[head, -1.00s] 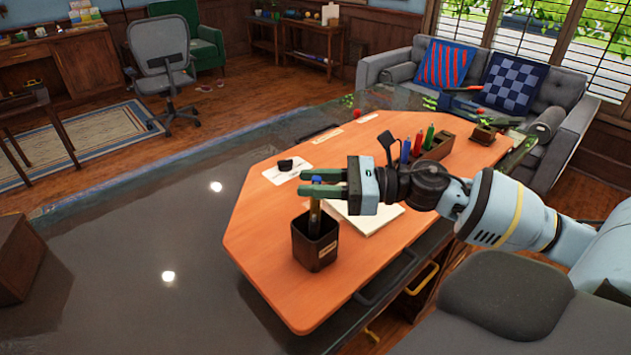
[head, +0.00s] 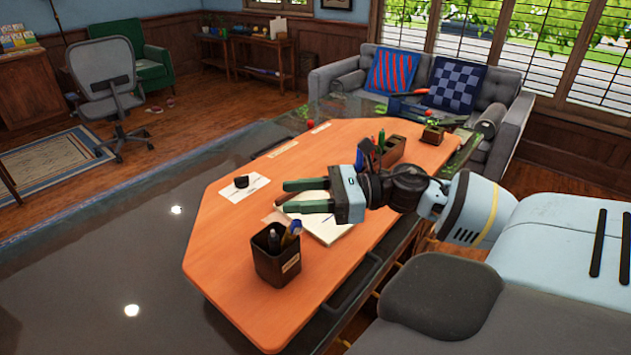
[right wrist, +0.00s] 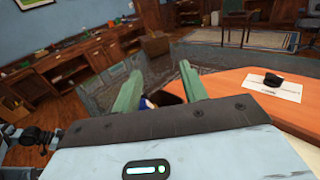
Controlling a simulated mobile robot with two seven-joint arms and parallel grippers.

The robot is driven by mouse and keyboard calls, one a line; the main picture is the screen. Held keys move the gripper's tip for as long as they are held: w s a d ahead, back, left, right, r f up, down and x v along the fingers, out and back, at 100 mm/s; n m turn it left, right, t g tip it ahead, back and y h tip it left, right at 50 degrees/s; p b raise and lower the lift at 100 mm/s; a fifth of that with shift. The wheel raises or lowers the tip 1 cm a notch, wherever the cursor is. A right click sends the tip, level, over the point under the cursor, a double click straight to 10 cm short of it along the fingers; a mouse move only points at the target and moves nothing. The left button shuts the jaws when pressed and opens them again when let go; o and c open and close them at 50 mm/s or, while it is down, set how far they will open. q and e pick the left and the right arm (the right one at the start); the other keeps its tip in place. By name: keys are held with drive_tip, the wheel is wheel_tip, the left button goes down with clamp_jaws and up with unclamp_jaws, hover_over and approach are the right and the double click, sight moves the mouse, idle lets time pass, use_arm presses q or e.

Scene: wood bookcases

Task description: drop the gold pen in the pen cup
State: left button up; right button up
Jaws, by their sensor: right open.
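The black square pen cup (head: 275,268) stands upright on the orange desk top near its left end. A pen with a blue end and a gold-looking body (head: 291,235) stands in it, leaning right, beside a dark pen (head: 273,240). My right gripper (head: 283,196) is open and empty, with its green fingers apart above the desk, beyond the cup and clear of it. In the right wrist view, the open fingers (right wrist: 159,70) partly hide a dark cup-like shape and a blue bit behind them. My left gripper is not in view.
An open notebook (head: 325,230) lies below my right gripper. A black item on white paper (head: 241,182) lies farther back. A wooden organizer (head: 391,150) and a small plant box (head: 433,134) stand toward the right end. The desk's front left is clear.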

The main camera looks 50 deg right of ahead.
drive_tip(key=v, duration=0.3)
idle(0.6)
idle(0.6)
